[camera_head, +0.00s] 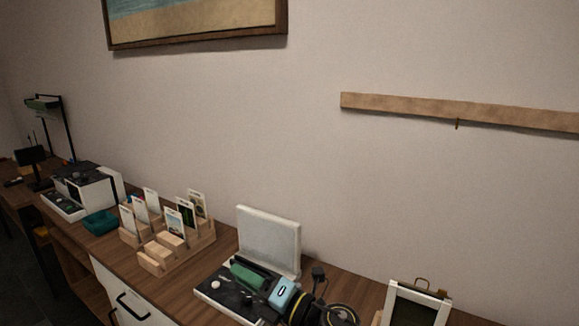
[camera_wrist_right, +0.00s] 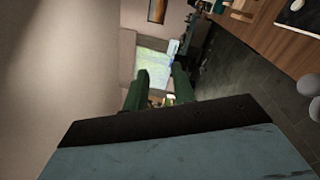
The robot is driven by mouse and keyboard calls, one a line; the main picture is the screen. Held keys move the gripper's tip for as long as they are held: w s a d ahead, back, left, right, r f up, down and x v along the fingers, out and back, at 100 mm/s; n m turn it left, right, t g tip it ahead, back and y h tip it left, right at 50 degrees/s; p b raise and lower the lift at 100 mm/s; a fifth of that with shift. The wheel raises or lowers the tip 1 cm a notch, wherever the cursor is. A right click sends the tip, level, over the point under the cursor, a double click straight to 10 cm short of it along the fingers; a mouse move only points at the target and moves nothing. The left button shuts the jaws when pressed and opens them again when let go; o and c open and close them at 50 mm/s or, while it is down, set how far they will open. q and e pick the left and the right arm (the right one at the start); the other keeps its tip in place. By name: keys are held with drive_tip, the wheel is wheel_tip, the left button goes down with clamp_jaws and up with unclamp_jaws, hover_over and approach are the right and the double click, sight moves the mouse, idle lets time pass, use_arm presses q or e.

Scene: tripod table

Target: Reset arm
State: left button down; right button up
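My right gripper (camera_head: 240,267) shows low in the middle of the head view, with a light blue body and green fingers pointing left. It overlaps a flat black-topped panel (camera_head: 215,285) on the wooden table (camera_head: 195,282); I cannot tell its height above it. In the right wrist view the two green fingers of my right gripper (camera_wrist_right: 160,78) stand apart with nothing seen between them, so it is open and empty. My left gripper is not in view.
A white upright slab (camera_head: 270,238) stands behind the right gripper. A wooden card holder (camera_head: 205,243), a teal tray (camera_head: 99,222) and a white-and-black machine (camera_head: 95,190) stand to the left. A small framed board (camera_head: 415,305) is at right. A wooden rail (camera_head: 440,107) is on the wall.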

drive_tip(key=s+d+f+m+t+h, duration=0.2)
drive_tip(key=d+f+m+t+h, duration=0.15)
drive_tip(key=d+m+h, duration=0.6)
drive_tip(key=s+d+f+m+t+h, duration=0.25)
drive_tip(key=d+f+m+h, duration=0.3)
drive_tip(key=d+m, duration=0.7)
drive_tip(key=s+d+f+m+g+h, duration=0.1)
drive_tip(key=s+d+f+m+g, duration=0.25)
drive_tip(key=s, duration=0.55)
drive_tip(key=s+d+f+m+g, duration=0.25)
drive_tip(key=s+m+g, duration=0.2)
drive_tip(key=s, duration=0.45)
drive_tip(key=s+d+f+m+g+h, duration=0.1)
drive_tip(key=s+d+f+m+g, duration=0.3)
drive_tip(key=s, duration=0.5)
wheel_tip(320, 180, down, 26)
drive_tip(key=s+a+n+g, duration=0.1)
drive_tip(key=s+a+g, duration=0.1)
drive_tip(key=s+d+f+g, duration=0.1)
drive_tip(key=s+d+f, duration=0.2)
drive_tip(key=s+f, duration=1)
drive_tip(key=s, duration=0.2)
drive_tip(key=shift+s+d+f, duration=0.15)
drive_tip(key=shift+s+f, duration=0.1)
drive_tip(key=shift+s, duration=0.15)
